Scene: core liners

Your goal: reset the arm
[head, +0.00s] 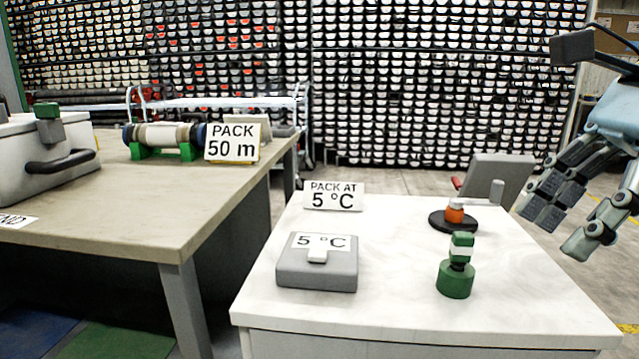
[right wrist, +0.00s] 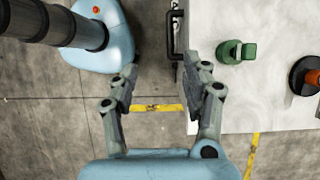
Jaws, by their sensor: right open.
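My right gripper (head: 562,228) is open and empty at the right of the head view, beyond the right edge of the white table (head: 400,318). In the right wrist view its two fingers (right wrist: 160,97) stand apart with only floor between them, beside the table edge and a dark handle (right wrist: 171,35). My left gripper is not in view.
On the white table are a grey box (head: 317,272) marked 5 °C, a PACK AT 5 °C sign (head: 333,196), a green knobbed piece (head: 456,279) and an orange-topped piece on a black disc (head: 454,219). A wooden table (head: 150,195) stands left with a PACK 50 m sign (head: 232,142).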

